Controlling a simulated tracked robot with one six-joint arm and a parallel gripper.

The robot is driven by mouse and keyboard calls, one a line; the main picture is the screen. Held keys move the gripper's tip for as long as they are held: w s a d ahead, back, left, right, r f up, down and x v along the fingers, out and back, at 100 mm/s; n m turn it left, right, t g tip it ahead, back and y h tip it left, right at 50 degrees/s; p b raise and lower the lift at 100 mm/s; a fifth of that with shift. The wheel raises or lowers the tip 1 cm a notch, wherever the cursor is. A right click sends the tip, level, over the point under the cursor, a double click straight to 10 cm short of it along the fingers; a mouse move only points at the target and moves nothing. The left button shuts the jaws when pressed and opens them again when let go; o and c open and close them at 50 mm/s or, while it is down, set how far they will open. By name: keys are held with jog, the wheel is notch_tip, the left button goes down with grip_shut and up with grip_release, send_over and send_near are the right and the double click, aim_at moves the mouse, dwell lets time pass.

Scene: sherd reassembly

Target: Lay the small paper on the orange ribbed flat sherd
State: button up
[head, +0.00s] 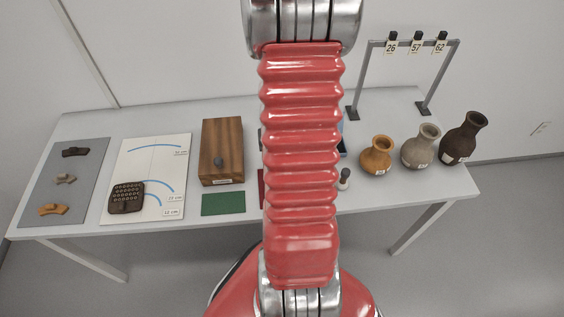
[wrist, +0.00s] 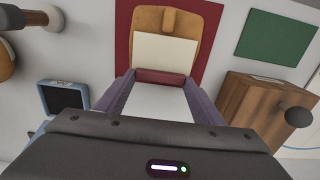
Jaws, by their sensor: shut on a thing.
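The small paper (wrist: 165,53) is a cream-white sheet in the wrist view. It overlaps the lower part of the orange sherd (wrist: 150,18), whose top end shows above it. My gripper (wrist: 161,76) is shut on the paper's near edge, with a purple-grey finger at each side. The sherd lies on a dark red mat (wrist: 207,25). In the head view my arm hides the gripper, the paper and this sherd; only a sliver of the red mat (head: 262,188) shows.
A wooden box (head: 222,140) with a dark knob and a green mat (head: 223,204) lie left of my arm. A dark-handled tool (head: 344,178) and a blue-framed thing (wrist: 64,97) stand on the other side. Vases (head: 376,158) stand farther right. A grey mat (head: 90,175) holds sherds.

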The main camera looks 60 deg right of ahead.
jog(key=shift+f, duration=0.1)
dwell(0.7)
jog(key=o, duration=1.1)
jog(key=shift+o, duration=0.7)
jog(key=o, duration=0.3)
jog(key=shift+r, duration=3.5)
